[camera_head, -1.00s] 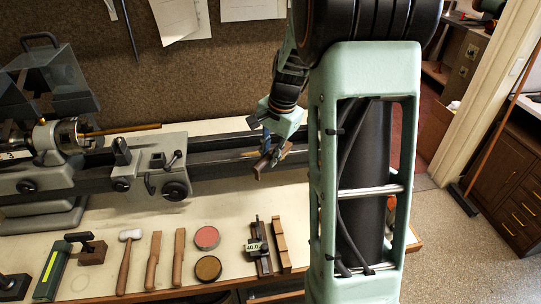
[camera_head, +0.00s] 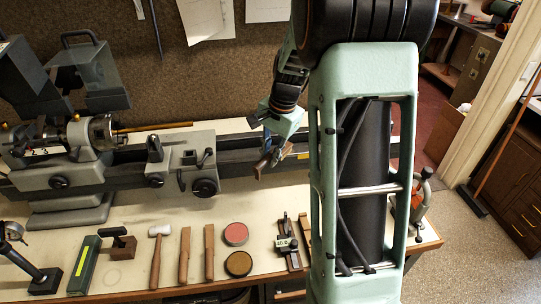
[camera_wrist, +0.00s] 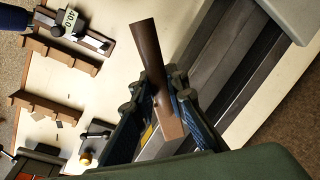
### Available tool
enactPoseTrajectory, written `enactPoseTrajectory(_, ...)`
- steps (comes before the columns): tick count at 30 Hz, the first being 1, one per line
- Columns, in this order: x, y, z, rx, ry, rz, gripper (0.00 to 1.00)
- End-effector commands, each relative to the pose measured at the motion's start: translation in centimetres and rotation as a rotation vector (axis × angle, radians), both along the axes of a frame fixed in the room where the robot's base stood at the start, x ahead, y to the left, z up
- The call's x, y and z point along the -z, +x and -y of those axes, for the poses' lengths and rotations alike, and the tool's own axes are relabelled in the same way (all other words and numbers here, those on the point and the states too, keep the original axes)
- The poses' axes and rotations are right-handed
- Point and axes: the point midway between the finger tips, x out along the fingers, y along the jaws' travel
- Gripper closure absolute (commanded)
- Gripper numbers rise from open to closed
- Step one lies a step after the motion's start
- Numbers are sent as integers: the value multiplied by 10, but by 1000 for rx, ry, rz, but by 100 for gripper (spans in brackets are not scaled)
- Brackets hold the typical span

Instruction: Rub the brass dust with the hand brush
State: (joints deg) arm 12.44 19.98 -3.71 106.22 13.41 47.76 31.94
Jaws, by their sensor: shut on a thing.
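My gripper (camera_head: 268,150) is above the bench, in front of the lathe bed, and is shut on the hand brush (camera_head: 262,164). In the wrist view the brush shows as a dark brown bar (camera_wrist: 150,62) sticking out between the blue-padded fingers (camera_wrist: 165,118), with a lighter wooden part close to them. It is held clear of the bench top. A few small dark flecks (camera_wrist: 59,124) lie on the pale bench top in the wrist view. I cannot tell whether they are the brass dust, and I see no clear dust in the head view.
The lathe (camera_head: 120,165) runs along the back of the bench (camera_head: 130,225). Along the front lie a mallet (camera_head: 157,255), wooden sticks (camera_head: 184,255), a red round tin (camera_head: 235,233), a brown tin (camera_head: 238,263) and a gauge marked 40.0 (camera_head: 286,243). My arm hides the bench's right part.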

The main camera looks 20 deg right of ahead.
Motion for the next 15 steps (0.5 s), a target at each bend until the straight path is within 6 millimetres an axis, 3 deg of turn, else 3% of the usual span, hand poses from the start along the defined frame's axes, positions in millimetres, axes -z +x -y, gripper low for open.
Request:
enactPoseTrajectory(1, -22, 2, 2, 2, -4, 11, 100)
enactPoseTrajectory(15, -63, 1, 7, -1, -4, 9, 100)
